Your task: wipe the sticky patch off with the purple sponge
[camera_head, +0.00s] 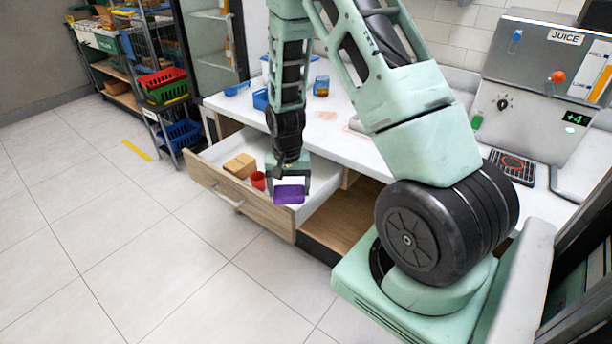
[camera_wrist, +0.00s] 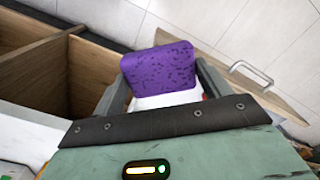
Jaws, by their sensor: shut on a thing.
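The purple sponge (camera_head: 289,194) is held in my gripper (camera_head: 290,188), over the open drawer (camera_head: 225,191) near its right end. In the wrist view the dark-speckled sponge (camera_wrist: 160,67) sits between the two fingers of my gripper (camera_wrist: 163,80), which are shut on it.
The drawer holds a tan block (camera_head: 240,166) and a red cup (camera_head: 258,180). A jar (camera_head: 321,86) and blue items (camera_head: 261,99) stand on the counter. The juice machine (camera_head: 535,95) is at right. A shelf with baskets (camera_head: 163,84) stands at left. Floor in front is clear.

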